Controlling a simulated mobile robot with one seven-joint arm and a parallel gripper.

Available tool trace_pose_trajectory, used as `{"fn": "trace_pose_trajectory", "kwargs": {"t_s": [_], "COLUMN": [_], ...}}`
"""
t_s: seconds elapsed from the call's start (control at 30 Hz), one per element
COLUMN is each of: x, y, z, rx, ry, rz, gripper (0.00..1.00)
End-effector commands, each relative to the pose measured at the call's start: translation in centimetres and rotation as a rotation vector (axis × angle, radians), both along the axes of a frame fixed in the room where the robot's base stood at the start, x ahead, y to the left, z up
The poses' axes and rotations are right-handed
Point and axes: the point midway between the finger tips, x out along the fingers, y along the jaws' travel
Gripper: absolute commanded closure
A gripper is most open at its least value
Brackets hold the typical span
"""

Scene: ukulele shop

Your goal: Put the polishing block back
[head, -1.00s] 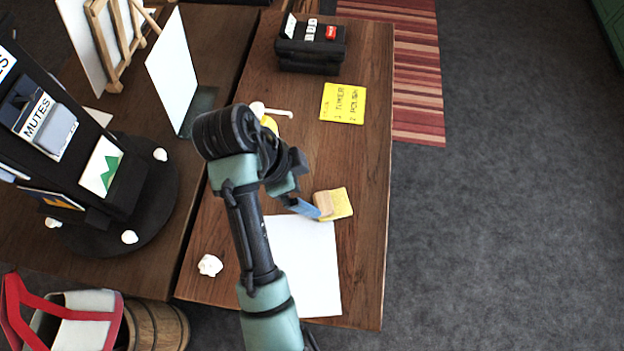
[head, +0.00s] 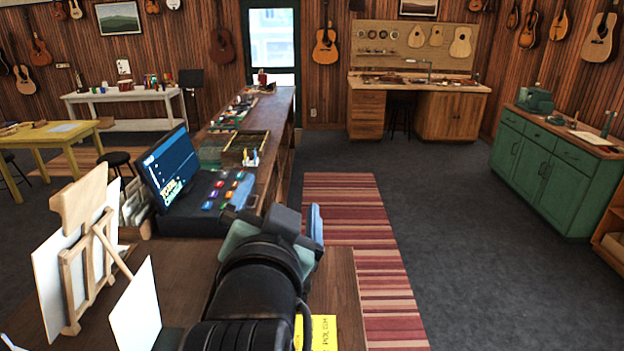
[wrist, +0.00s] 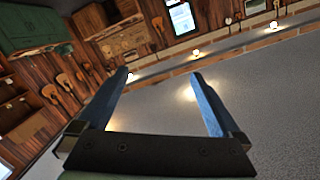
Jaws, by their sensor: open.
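My gripper (wrist: 160,76) is open in the wrist view, with two blue fingers apart and nothing between them. In the head view, one blue finger of my gripper (head: 315,225) shows at the end of my raised arm, above the near counter (head: 340,295). The polishing block is not visible in either current view; the lower part of the counter is out of the frame or behind my arm. A yellow note (head: 318,332) with writing lies on the counter, partly cut by the bottom edge.
A monitor (head: 172,170) and a panel of coloured buttons (head: 225,190) stand left of my arm. White boards on an easel (head: 70,270) are at lower left. A striped rug (head: 350,230) and open grey floor (head: 440,200) lie right of the counter. A green cabinet (head: 545,170) stands far right.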

Motion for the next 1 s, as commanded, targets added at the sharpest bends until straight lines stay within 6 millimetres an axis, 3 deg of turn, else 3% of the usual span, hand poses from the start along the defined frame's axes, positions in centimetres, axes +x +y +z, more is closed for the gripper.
{"fn": "trace_pose_trajectory", "kwargs": {"t_s": [0.03, 0.13, 0.2, 0.33, 0.5, 0.83, 1.0], "x": [-1.1, -4.6, -7.5, -12.1, -14.5, -14.4, -14.4], "y": [-1.0, -2.4, -3.1, -4.0, -4.3, -4.3, -4.3], "z": [5.3, 13.7, 18.1, 23.1, 25.2, 25.1, 22.6], "rx": [-0.065, -0.202, -0.286, -0.394, -0.445, -0.446, -0.446], "ry": [-0.166, -0.45, -0.611, -0.815, -0.909, -0.908, -0.906], "rz": [0.005, -0.013, -0.047, -0.112, -0.151, -0.151, -0.153], "gripper": [0.0, 0.0, 0.0, 0.0, 0.0, 0.0, 0.0]}}
